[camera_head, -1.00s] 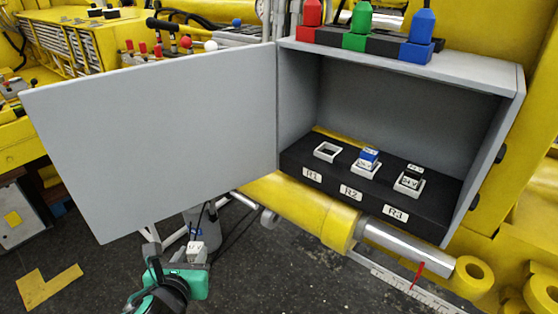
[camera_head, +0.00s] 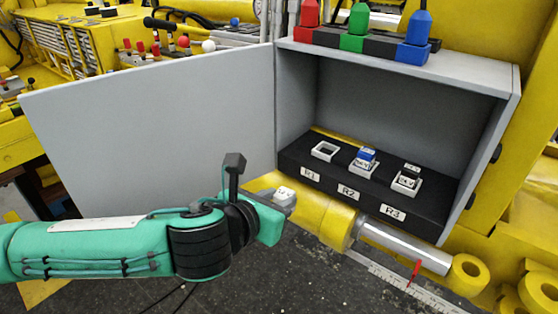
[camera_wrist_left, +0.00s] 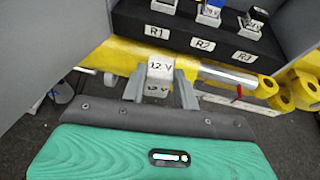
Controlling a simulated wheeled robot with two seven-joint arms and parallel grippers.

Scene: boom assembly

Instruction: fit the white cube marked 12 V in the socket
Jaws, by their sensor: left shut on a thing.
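The white cube marked 12 V (camera_wrist_left: 160,68) is between the fingers of my left gripper (camera_wrist_left: 160,84), which is shut on it. In the head view the cube (camera_head: 285,194) shows at the gripper's tip, in front of the cabinet and below its floor level. The empty socket, a white square frame (camera_head: 325,151), is at R1 on the black block (camera_head: 290,160). The cube is apart from it, lower and to the left. The R2 socket holds a blue-topped cube (camera_head: 366,156). The R3 socket holds a black-topped cube (camera_head: 411,172). My right gripper is not in view.
The grey cabinet door (camera_head: 150,140) stands open at the left, behind my left arm. The cabinet's right wall (camera_head: 480,160) bounds the space. A yellow cylinder (camera_head: 325,217) with a silver rod runs below the cabinet. The space above the sockets is clear.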

